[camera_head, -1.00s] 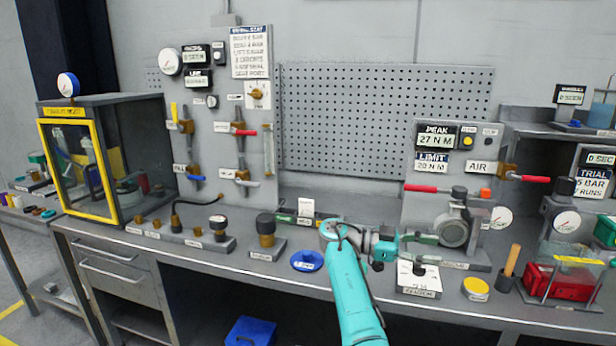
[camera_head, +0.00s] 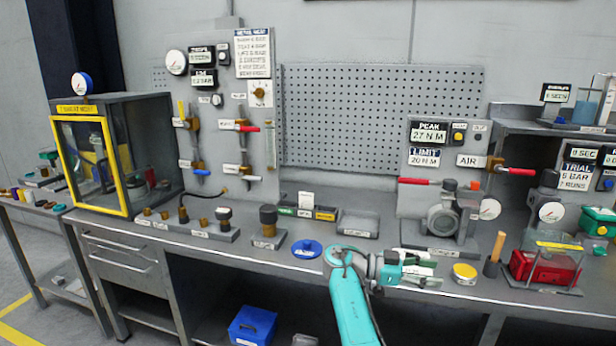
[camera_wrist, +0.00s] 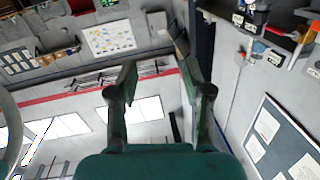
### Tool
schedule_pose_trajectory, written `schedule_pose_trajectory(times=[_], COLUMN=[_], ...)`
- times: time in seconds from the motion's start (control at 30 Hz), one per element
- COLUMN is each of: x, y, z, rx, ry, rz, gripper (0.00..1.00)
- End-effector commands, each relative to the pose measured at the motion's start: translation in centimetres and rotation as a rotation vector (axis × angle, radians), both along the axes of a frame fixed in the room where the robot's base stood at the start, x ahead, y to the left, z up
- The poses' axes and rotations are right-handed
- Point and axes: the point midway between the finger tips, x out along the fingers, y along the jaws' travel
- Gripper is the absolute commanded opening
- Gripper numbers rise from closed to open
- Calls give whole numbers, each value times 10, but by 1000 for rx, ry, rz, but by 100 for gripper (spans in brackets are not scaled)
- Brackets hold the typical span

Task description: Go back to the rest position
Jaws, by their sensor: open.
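My gripper (camera_head: 432,275) is at the front of the workbench in the head view, in front of the valve actuator panel and left of the yellow round tin (camera_head: 464,274). In the wrist view my gripper (camera_wrist: 160,85) shows its two dark green fingers spread apart with nothing between them. The wrist camera looks out over the room, tilted, not at the bench. My teal arm comes up from the bottom of the head view and partly covers the bench's front edge. My gripper hides most of the white block behind it.
The grey workbench (camera_head: 270,258) runs across the view. A blue dish (camera_head: 306,249) lies left of my arm. A wooden-handled tool in a holder (camera_head: 494,255) and a red box (camera_head: 548,266) stand to the right. A yellow-framed cabinet (camera_head: 92,165) stands at the left.

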Motion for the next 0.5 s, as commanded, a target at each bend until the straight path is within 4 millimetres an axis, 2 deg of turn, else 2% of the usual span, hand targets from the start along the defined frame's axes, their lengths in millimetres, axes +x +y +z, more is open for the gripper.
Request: schedule_pose_trajectory(times=[0.17,0.27,0.5], x=[-5,-10,-38], y=[-9,-14,-26], z=[-48,-83,-195], rx=[41,70,170], ry=[82,143,327], rz=[77,140,352], gripper=[50,50,50])
